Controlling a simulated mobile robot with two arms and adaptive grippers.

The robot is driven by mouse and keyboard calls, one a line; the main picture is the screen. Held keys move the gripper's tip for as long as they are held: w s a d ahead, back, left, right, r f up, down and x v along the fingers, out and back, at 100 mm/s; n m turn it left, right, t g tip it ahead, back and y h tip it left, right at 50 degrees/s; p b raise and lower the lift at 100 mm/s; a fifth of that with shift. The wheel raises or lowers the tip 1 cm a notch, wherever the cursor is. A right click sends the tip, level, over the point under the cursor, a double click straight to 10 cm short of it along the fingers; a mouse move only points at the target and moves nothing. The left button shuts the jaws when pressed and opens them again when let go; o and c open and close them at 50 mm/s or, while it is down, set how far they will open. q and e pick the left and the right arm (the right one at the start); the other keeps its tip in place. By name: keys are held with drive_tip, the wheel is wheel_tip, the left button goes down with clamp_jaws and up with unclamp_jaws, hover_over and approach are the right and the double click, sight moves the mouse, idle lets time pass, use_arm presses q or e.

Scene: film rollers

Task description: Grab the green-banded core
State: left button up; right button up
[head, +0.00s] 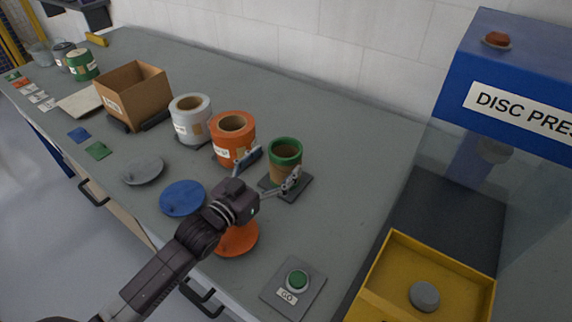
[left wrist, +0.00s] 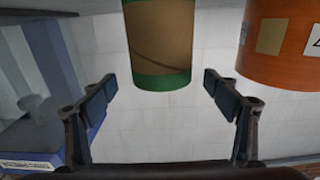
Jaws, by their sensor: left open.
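The green-banded core (head: 285,161) is a brown tube with a green band at its top, standing upright on a dark square pad (head: 291,190). In the left wrist view the brown core (left wrist: 160,40) shows a green band at its end and lies between and beyond the fingers. My left gripper (head: 270,171) is open and empty, its fingers pointing at the core from the near side. In the left wrist view the left gripper's fingertips (left wrist: 160,88) stand wide apart, and no contact with the core shows. My right gripper is not in view.
An orange roll (head: 232,142) stands close left of the core, with a white roll (head: 190,121) beyond. Blue (head: 183,198), orange (head: 237,236) and grey (head: 143,170) discs lie along the front. A GO button (head: 297,281) and yellow tray (head: 432,262) are at the right.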

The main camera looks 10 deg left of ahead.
sight(294, 141)
use_arm(q)
drive_tip(key=p+x, duration=0.1)
drive_tip(key=x, duration=0.4)
drive_tip(key=shift+w+a+r, duration=0.1)
drive_tip(key=shift+w+r, duration=0.05)
drive_tip(key=shift+c, duration=0.3)
drive_tip(key=c, duration=1.5)
drive_tip(key=shift+c, duration=0.8)
drive_tip(key=shift+r, duration=0.15)
